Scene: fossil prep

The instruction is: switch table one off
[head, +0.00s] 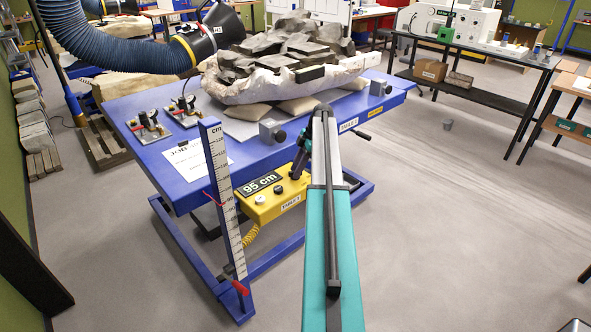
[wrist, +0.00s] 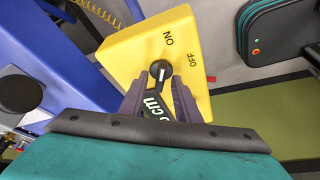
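The yellow control box (head: 272,202) hangs at the front edge of the blue table one (head: 180,165). Its display reads 95 cm, and its label reads TABLE 1. In the wrist view the yellow box (wrist: 135,48) carries a black rotary switch (wrist: 160,70) with a light mark, beside the words ON and OFF. I cannot tell for sure which word the mark points at. My gripper (wrist: 158,88) has its two dark fingers apart, with the switch just beyond and between their tips. Contact is not visible. In the head view my gripper (head: 300,165) is by the box, partly hidden by my arm.
A white height scale (head: 222,195) stands at the table's front left. A rock-filled plaster jacket (head: 290,80) lies on the table, with clamps and a blue hose (head: 110,45) nearby. A yellow coiled cable (head: 250,235) hangs below the box. The floor (head: 450,230) at the right is mostly clear.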

